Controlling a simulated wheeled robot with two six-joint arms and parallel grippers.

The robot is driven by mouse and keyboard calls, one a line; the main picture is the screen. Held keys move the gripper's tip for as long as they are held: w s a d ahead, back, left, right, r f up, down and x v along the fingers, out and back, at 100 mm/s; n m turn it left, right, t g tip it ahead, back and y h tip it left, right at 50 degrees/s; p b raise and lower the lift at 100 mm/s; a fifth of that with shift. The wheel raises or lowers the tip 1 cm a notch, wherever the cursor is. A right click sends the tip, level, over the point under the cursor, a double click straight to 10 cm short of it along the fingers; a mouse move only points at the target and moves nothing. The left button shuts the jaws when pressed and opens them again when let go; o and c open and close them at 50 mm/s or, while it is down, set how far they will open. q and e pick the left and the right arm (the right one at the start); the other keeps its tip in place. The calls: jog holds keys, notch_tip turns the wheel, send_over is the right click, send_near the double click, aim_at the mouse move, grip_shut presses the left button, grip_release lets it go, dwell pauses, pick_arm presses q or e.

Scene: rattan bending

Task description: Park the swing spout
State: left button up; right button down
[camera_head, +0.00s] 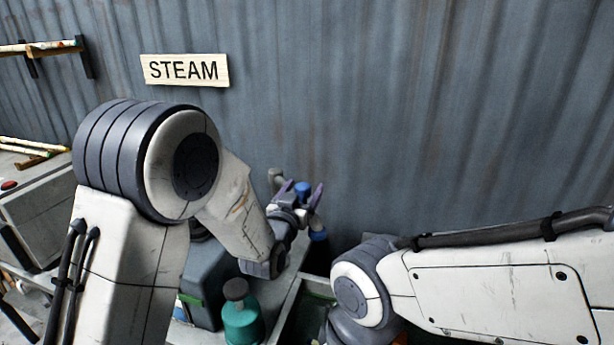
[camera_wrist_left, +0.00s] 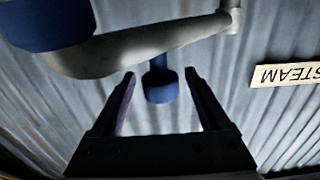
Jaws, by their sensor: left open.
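The swing spout is a grey tube that crosses the top of the left wrist view (camera_wrist_left: 150,46), from a large blue collar (camera_wrist_left: 45,22) at left to a bent end at upper right. A blue knob (camera_wrist_left: 160,88) on a short stem joins the tube. My left gripper (camera_wrist_left: 160,74) is open, one finger on each side of the knob, with visible gaps and no clear contact. In the head view, my left gripper (camera_head: 301,190) is beside the wall, with the blue knob (camera_head: 302,187) between its fingers and part of the spout (camera_head: 275,178) behind. My right gripper is out of view.
A STEAM sign (camera_head: 185,70) hangs on the corrugated wall (camera_head: 430,110). A teal bottle (camera_head: 243,318) and a grey box (camera_head: 205,285) stand below my left arm. A tray (camera_head: 285,305) lies right of the bottle. A grey cabinet (camera_head: 35,215) and rods are at left.

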pick_arm(q)
jog(key=shift+p+x, duration=0.4)
jog(key=shift+x, duration=1.05)
grip_shut()
dwell(0.3)
